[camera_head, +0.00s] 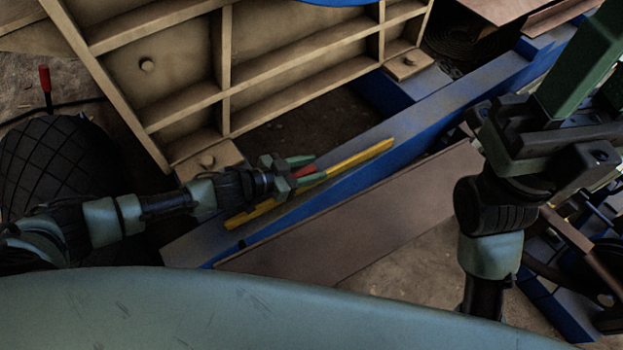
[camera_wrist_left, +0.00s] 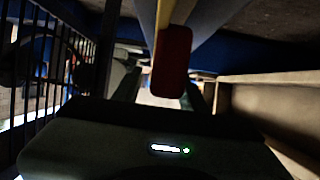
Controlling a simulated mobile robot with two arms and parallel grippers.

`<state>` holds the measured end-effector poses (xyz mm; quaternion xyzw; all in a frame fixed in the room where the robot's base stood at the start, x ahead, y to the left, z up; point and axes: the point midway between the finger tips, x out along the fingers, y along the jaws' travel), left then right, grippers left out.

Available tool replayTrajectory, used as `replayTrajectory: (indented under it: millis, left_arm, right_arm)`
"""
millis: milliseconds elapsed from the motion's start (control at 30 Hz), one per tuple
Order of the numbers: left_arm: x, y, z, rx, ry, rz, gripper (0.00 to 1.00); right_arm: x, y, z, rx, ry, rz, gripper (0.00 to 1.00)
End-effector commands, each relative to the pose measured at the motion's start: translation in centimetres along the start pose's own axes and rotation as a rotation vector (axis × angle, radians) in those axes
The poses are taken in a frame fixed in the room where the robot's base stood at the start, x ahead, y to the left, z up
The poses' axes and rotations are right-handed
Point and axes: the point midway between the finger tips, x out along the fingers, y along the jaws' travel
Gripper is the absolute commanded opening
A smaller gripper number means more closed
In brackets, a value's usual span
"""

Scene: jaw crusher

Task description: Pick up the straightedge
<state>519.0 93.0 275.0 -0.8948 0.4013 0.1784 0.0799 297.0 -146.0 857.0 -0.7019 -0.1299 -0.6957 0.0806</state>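The straightedge (camera_head: 352,159) is a long yellow bar with a red grip. It lies along the blue beam in the head view, slanting from lower left to upper right. My left gripper (camera_head: 308,170) is at the middle of the bar, with its green fingers apart on either side of the red grip. In the left wrist view the red grip (camera_wrist_left: 172,62) shows between the fingers, which look spread; contact cannot be made out. My right gripper (camera_head: 590,70) is at the upper right, far from the straightedge, and its fingertips are partly cut off.
The blue beam (camera_head: 420,120) runs diagonally under the straightedge. A large ribbed tan machine body (camera_head: 270,60) stands close behind my left gripper. A brown plate (camera_head: 370,215) lies in front of the beam. A dark tyre-like object (camera_head: 55,165) is at the left.

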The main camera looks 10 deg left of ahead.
Motion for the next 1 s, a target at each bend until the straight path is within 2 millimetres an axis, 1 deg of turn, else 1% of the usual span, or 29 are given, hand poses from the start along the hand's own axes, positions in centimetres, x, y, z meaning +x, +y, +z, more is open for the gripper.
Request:
replayTrajectory:
  millis: [33, 67, 100, 133, 1000]
  left_arm:
    - [-0.02, 0.00, 0.00, 0.000, 0.000, 0.000, 0.25]
    - [-0.02, -0.01, 0.00, 0.000, 0.000, 0.000, 0.17]
    - [-0.02, -0.01, 0.00, 0.000, 0.000, 0.000, 0.06]
    - [-0.03, -0.01, 0.00, 0.000, 0.000, 0.000, 0.00]
    - [-0.04, 0.01, 0.00, 0.000, 0.001, 0.001, 0.00]
  right_arm:
    - [0.00, 0.00, 0.00, 0.000, 0.000, 0.000, 0.36]
    - [-0.01, 0.00, 0.00, 0.000, 0.000, 0.000, 0.36]
    - [-0.01, 0.00, 0.00, 0.000, 0.000, 0.000, 0.36]
    - [-0.01, 0.00, 0.00, 0.000, 0.000, 0.000, 0.36]
    - [-0.04, -0.01, -0.01, 0.001, 0.000, 0.000, 0.36]
